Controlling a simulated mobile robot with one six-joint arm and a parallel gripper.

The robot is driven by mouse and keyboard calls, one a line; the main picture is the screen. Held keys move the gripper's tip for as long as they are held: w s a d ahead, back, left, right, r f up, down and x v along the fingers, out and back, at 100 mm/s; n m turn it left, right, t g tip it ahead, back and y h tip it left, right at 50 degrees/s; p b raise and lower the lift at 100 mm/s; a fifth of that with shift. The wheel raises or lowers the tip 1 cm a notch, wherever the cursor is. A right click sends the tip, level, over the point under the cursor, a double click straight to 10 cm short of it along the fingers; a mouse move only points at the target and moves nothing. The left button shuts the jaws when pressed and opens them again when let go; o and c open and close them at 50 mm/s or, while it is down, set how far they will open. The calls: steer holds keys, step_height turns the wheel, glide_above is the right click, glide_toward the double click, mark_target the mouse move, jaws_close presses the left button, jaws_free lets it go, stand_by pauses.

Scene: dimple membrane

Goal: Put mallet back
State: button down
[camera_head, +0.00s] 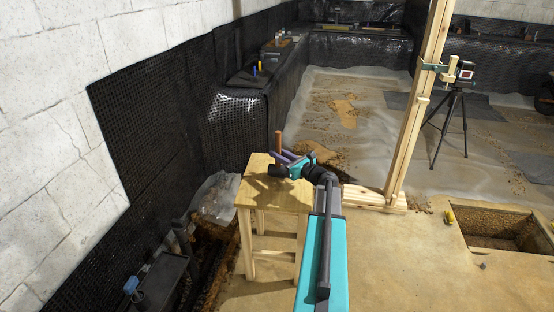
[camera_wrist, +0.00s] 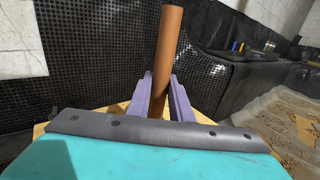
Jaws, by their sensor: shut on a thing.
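The mallet shows as an upright brown handle (camera_wrist: 168,55) between the two purple fingers of my gripper (camera_wrist: 159,100) in the wrist view. Its lower end and any head are hidden behind the front of my gripper. In the head view the handle (camera_head: 278,141) rises just beyond my gripper (camera_head: 287,156). My gripper is shut on the handle, over the light wooden stool (camera_head: 255,194). I cannot tell whether the mallet touches the stool top.
A black dimpled membrane (camera_head: 150,125) covers the wall to the left. A ledge (camera_head: 247,80) with small bottles lies behind. A timber post (camera_head: 412,105) and a tripod instrument (camera_head: 459,90) stand to the right. A floor pit (camera_head: 497,229) opens at the lower right.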

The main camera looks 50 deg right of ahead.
steer(key=shift+f, duration=0.35)
steer(key=shift+f, duration=0.15)
steer(key=c, duration=1.6)
jaws_free()
steer(key=s+p, duration=0.1)
steer(key=s, duration=1.1)
steer(key=shift+a, duration=0.2)
